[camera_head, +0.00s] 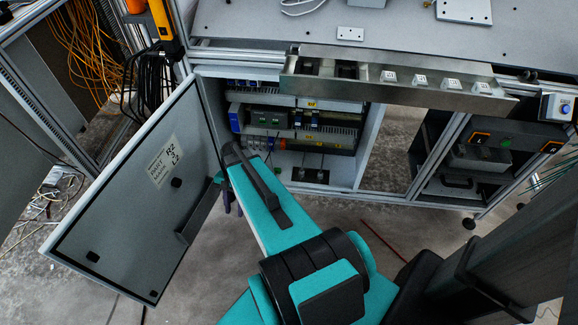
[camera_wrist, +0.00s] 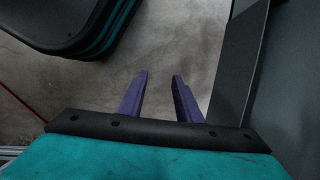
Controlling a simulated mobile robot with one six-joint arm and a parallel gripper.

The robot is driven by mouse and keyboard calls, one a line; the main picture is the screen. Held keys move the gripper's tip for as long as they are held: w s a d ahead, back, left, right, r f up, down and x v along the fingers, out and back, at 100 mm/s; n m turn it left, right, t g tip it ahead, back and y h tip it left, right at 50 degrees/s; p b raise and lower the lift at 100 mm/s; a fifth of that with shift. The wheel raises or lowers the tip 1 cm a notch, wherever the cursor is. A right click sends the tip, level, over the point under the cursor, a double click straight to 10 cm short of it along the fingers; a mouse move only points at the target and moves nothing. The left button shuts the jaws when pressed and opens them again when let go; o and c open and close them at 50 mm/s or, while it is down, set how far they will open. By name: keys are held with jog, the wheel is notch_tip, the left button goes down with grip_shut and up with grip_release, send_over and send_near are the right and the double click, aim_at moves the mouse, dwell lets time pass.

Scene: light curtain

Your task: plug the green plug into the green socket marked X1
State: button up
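In the head view the cabinet (camera_head: 375,150) stands with its door open to the left. I cannot tell which is the X1 socket or the green plug; the markings are too small. My gripper (camera_wrist: 160,75) shows in the wrist view as two purple fingers, apart with nothing between them, above the grey floor. In the head view my teal arm hides most of it; only a purple bit shows beside the open door.
The open door (camera_head: 120,215) with its inner pocket stands close left of my arm. A metal strip with several labelled buttons (camera_head: 405,82) juts out above the cabinet opening. A red rod or cable (camera_head: 385,241) lies on the floor. Orange cables (camera_head: 95,45) hang at the left.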

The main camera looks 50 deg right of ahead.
jog(key=w+d+f+m+t+b, duration=0.1)
jog(key=w+d+f+m+b, duration=0.15)
jog(key=d+b, duration=0.25)
jog(key=w+d+f+m+t+b, duration=0.1)
jog(key=d+m+b, duration=0.25)
jog(key=d, duration=0.25)
jog(key=w+d+f+m+t+b, duration=0.1)
jog(key=w+d+f+m+b, duration=0.1)
jog(key=d+b, duration=0.3)
jog(key=m+t+b, duration=0.4)
jog(key=m+b, duration=0.4)
jog(key=b, duration=0.7)
send_near(279, 169)
jog(key=shift+w+a+f, duration=0.15)
jog(key=shift+w+a, duration=0.05)
jog(key=shift+w, duration=0.05)
jog(key=shift+f, duration=0.2)
jog(key=shift+n, duration=0.3)
jog(key=b+x, duration=0.5)
jog(key=shift+f+b, duration=0.1)
jog(key=shift+b, duration=0.25)
jog(key=shift+w+p, duration=0.1)
jog(key=shift+p, duration=0.3)
jog(key=shift+p+x, duration=0.55)
jog(key=shift+x, duration=1.15)
jog(key=shift+f, duration=0.1)
